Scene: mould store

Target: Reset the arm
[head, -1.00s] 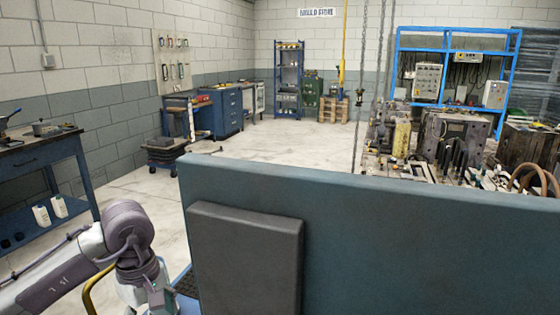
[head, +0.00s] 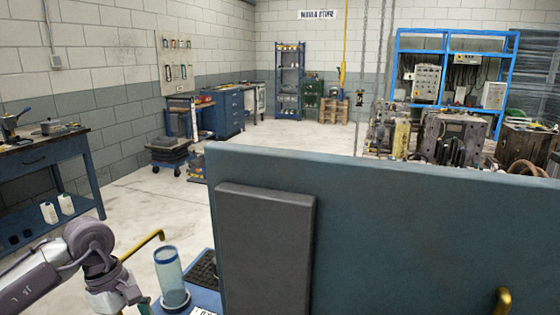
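My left arm (head: 75,262) comes in at the lower left. Its wrist (head: 108,292) runs to the bottom edge of the head view, and its fingers cannot be made out there. My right arm and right gripper do not show.
A large blue panel (head: 430,215) with a dark grey pad (head: 265,250) fills the lower right close by. Beside my wrist are a clear blue cylinder (head: 170,278) and a yellow rail (head: 142,245). A workbench (head: 50,160) stands left. Open floor (head: 160,205) lies beyond the panel.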

